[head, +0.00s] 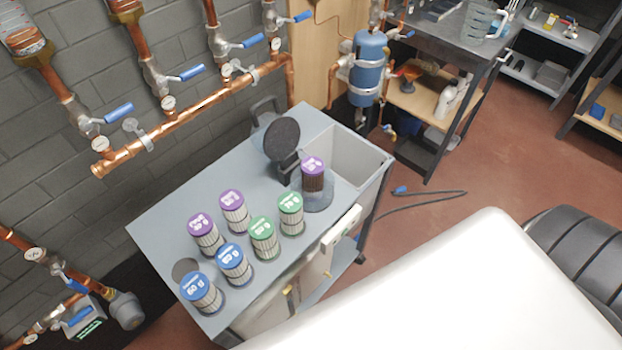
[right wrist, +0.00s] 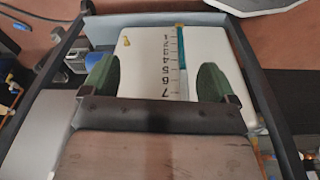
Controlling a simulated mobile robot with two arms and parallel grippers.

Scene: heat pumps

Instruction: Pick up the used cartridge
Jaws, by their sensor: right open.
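A cartridge with a purple cap and a dark brown body (head: 313,178), darker than the others, stands upright on a round grey base on the grey cart (head: 165,220). It looks like the used one. My right gripper (right wrist: 157,78) shows only in the right wrist view. Its two green fingers are wide apart, with no cartridge between them. A white panel with a numbered scale (right wrist: 150,50) shows behind the fingers. My left gripper is in neither view.
Several pale cartridges with purple, green and blue caps (head: 263,238) stand on the cart. A round dark lid (head: 282,140) is raised behind the used cartridge. A grey basin (head: 358,158) is at the cart's right end. Copper pipes (head: 190,110) run along the wall.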

